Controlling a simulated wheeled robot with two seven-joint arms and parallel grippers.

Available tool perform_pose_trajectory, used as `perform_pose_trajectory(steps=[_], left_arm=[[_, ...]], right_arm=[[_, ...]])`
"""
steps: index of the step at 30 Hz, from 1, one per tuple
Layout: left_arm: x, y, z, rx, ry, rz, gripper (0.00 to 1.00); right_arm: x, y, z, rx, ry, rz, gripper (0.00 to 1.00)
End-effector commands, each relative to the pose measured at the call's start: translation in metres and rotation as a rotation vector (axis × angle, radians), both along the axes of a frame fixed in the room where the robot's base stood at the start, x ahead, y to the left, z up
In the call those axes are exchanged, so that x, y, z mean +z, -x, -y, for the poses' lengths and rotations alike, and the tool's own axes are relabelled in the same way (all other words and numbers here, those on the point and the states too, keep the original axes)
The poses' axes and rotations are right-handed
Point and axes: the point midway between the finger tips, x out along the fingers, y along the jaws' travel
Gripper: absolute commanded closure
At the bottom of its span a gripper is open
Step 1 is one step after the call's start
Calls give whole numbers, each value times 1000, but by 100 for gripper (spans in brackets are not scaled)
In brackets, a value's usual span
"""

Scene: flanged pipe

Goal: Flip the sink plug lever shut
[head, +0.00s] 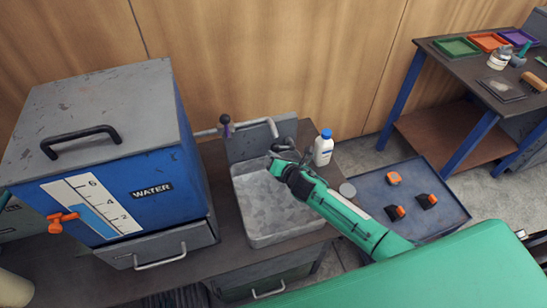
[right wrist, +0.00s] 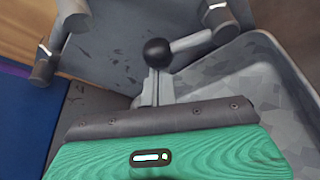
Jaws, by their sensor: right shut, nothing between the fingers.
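The plug lever shows in the right wrist view as a grey rod with a black ball knob (right wrist: 157,52). Its rod slopes from an upper-right mount down left to the knob. My right gripper (head: 272,157) is over the back right part of the grey metal sink (head: 258,235). Its shut, empty fingers show in the right wrist view (right wrist: 155,82), with tips just at the knob; I cannot tell whether they touch. In the head view my gripper and wrist hide the lever. My left gripper is not in view.
A blue water tank (head: 150,215) stands left. A white bottle (head: 323,148) stands right of the sink. A dark tray (head: 445,215) with orange-black parts lies further right.

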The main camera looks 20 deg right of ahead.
Motion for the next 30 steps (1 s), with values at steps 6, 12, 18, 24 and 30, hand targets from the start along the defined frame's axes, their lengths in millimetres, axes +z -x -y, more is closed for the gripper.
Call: perform_pose_trajectory(steps=[6, 12, 18, 24, 30], left_arm=[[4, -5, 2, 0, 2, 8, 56], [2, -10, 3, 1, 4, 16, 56], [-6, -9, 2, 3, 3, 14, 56], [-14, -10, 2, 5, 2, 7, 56], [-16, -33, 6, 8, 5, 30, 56]], right_arm=[[17, -1, 5, 0, -205, -3, 100], [28, -1, 10, -1, -395, -12, 100], [39, -1, 19, -1, -586, -18, 100], [48, -1, 29, -2, -775, -24, 100], [55, -2, 40, -2, -945, -31, 100]])
